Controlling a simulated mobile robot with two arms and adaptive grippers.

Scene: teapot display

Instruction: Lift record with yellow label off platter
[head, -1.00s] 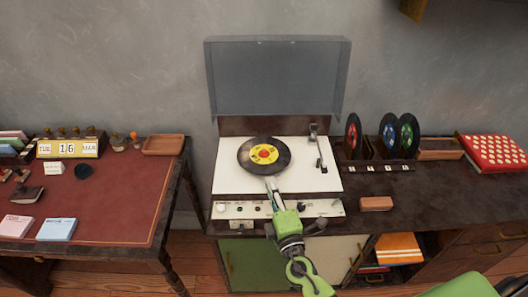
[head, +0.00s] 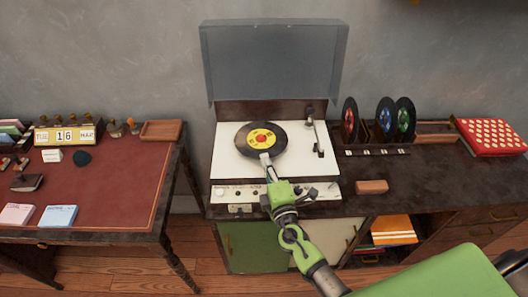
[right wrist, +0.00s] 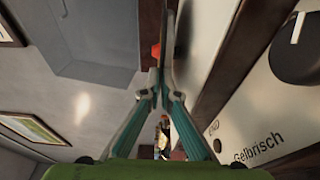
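The record with the yellow label (head: 276,147) is black with a red centre. It lies on the white deck of the record player (head: 229,168) and looks flat, its platter hidden beneath it. My right gripper (head: 265,159) reaches in from the front, its fingertips at the record's near edge and overlapping it in the head view. In the right wrist view the fingers (right wrist: 165,45) are close together, with a small red piece beside them. The record is nearly edge-on there, so I cannot tell whether they grip it. My left gripper is not in view.
The grey lid (head: 272,62) stands open behind the deck. The tonearm (head: 316,135) is to the record's right. A rack with several records (head: 385,120), a brown block (head: 371,187) and a red dotted box (head: 492,137) stand further right. A red-topped desk (head: 110,190) is at left.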

